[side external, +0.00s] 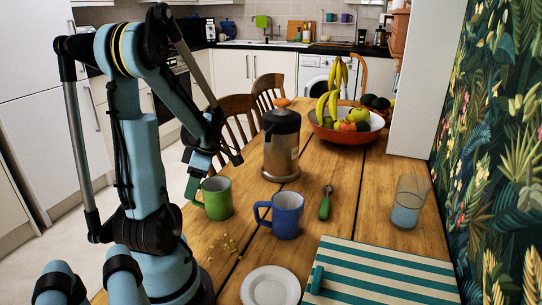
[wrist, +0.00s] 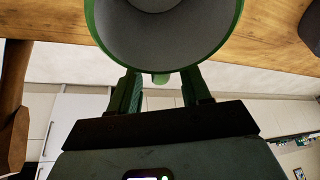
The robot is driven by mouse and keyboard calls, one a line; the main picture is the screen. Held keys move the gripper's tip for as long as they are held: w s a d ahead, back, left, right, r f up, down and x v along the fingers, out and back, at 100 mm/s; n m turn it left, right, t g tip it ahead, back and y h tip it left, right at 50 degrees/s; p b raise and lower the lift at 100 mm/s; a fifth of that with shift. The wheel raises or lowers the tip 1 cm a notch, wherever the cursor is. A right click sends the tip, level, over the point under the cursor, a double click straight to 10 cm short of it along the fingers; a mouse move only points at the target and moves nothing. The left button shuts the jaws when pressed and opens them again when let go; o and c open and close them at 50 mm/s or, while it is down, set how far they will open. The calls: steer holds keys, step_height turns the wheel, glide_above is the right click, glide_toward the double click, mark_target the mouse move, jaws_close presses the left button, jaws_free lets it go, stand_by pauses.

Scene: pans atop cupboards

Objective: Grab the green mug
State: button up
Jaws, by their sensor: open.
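The green mug (side external: 216,198) stands upright on the wooden table at the left, its handle side toward the left. In the wrist view the green mug (wrist: 232,28) fills the top, with its grey inside showing. My gripper (side external: 194,182) is beside the mug's upper left. In the wrist view my gripper (wrist: 160,82) is open, its two fingers apart just below the mug's rim. A small green piece, perhaps the handle, shows between the fingers. I cannot tell whether the fingers touch the mug.
A blue mug (side external: 287,215) stands close to the right of the green one. A metal coffee pot (side external: 281,150) is behind, with a green-handled utensil (side external: 325,204) and a glass (side external: 407,203) to the right. A white plate (side external: 270,290) and striped cloth (side external: 380,272) lie in front.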

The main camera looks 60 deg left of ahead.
steer(key=shift+x, duration=1.35)
steer(key=shift+c, duration=0.5)
jaws_close()
